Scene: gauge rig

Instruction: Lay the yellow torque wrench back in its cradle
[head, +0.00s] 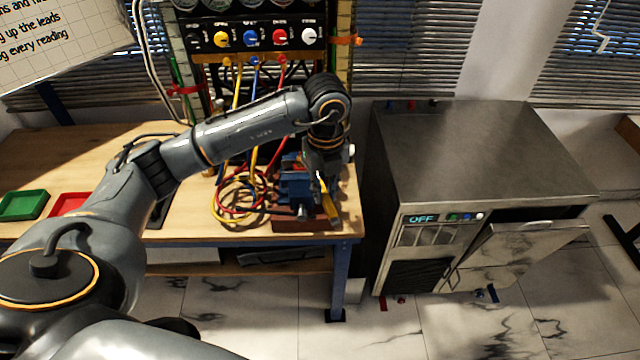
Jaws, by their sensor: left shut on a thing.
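My left arm reaches over the bench from the left. My left gripper (326,176) points down near the bench's right front corner and is shut on the yellow torque wrench. Part of the yellow torque wrench (329,204) shows just below the fingers, slanting down to the right; the gripper hides the rest. The wrench is right beside a blue vise (295,187). I cannot make out the cradle for certain. Whether the wrench touches anything below is too small to tell. My right gripper is not in view.
Red, yellow and blue leads (232,205) lie looped left of the vise, hanging from a panel with coloured knobs (265,38). A green tray (23,205) and a red tray (68,204) sit at the left. A metal cabinet (480,150) with an open flap stands right of the bench (60,150).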

